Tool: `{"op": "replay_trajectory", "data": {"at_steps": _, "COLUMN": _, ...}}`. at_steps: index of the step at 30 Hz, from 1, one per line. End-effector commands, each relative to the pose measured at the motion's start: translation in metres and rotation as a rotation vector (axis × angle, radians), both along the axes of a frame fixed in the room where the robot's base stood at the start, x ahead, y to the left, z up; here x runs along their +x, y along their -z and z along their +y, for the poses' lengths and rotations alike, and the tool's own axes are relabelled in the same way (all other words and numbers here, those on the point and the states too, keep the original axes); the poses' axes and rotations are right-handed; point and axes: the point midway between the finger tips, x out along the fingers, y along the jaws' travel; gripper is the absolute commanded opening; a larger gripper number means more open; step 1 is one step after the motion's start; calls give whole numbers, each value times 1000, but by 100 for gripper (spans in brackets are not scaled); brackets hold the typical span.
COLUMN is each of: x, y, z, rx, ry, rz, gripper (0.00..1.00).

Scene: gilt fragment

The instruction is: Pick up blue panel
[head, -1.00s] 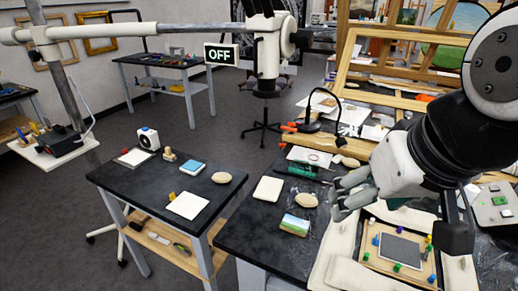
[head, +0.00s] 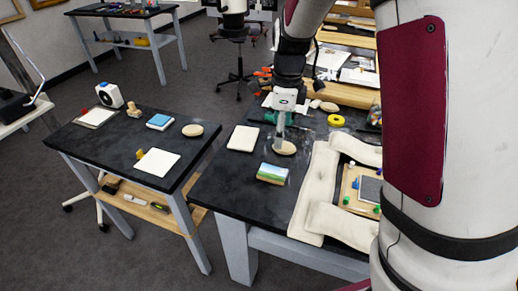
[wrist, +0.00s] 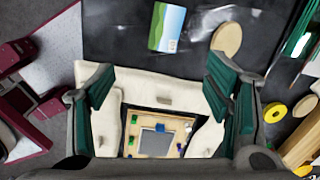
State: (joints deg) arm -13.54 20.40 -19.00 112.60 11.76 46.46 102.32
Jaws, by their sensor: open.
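A small flat panel with a blue top (head: 159,121) lies on the dark left table in the head view. It is apart from my gripper (head: 279,138), which hangs over the right table. The blue-topped panel cannot be made out in the wrist view. In that view my gripper (wrist: 158,85) is open and empty, its two green-padded fingers wide apart.
A wooden board with coloured pieces and a grey panel (wrist: 152,142) lies between pale cushions (head: 318,190). An oval piece (wrist: 227,39) and a yellow ring (head: 336,120) lie nearby. White sheets, a white device (head: 109,95) and a gap separate items across the tables.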

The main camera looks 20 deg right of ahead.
Motion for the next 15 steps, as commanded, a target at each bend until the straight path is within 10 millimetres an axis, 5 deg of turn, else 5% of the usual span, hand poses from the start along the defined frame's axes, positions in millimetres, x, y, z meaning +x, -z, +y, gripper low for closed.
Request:
{"op": "replay_trajectory", "data": {"at_steps": 6, "x": 19, "y": 36, "z": -4, "rx": -26, "ry": 183, "rz": 41, "gripper": 72}}
{"op": "replay_trajectory", "data": {"at_steps": 15, "x": 18, "y": 80, "z": -5, "rx": -30, "ry": 204, "rz": 49, "gripper": 72}}
